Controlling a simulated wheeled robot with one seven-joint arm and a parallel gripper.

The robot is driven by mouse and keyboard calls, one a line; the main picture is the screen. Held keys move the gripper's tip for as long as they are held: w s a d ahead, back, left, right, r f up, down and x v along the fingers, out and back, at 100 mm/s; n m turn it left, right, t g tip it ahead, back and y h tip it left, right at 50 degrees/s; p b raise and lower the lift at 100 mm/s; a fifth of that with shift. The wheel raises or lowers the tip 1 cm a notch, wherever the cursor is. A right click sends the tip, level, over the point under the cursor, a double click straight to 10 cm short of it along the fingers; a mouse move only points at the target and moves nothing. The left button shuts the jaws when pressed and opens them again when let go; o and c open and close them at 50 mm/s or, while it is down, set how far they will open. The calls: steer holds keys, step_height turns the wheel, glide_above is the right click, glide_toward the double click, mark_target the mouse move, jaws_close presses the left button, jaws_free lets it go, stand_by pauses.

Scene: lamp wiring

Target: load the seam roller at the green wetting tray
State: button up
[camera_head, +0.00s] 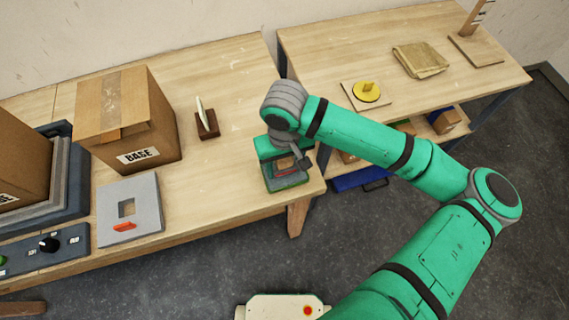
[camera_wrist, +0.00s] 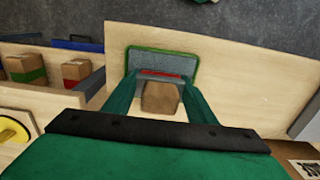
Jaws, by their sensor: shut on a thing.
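The green wetting tray (camera_head: 287,184) sits near the front right corner of the left bench. In the wrist view the tray (camera_wrist: 182,61) has a green rim and a grey speckled inside. My gripper (camera_wrist: 160,90) is shut on the seam roller (camera_wrist: 160,100), seen as a brown wooden block between the fingers with a red strip beyond it. The red part (camera_wrist: 162,73) lies over the tray's grey inside; whether it touches cannot be told. In the head view my gripper (camera_head: 285,160) is over the tray and partly hides the roller.
A yellow disc (camera_head: 366,91) lies on the right bench. A gap separates the benches. The bench between stand and tray is clear.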

steer(key=shift+o, duration=0.2)
stand_by(0.3)
steer(key=shift+r, duration=3.35)
steer(key=shift+c, duration=0.2)
steer(key=shift+r, duration=0.1)
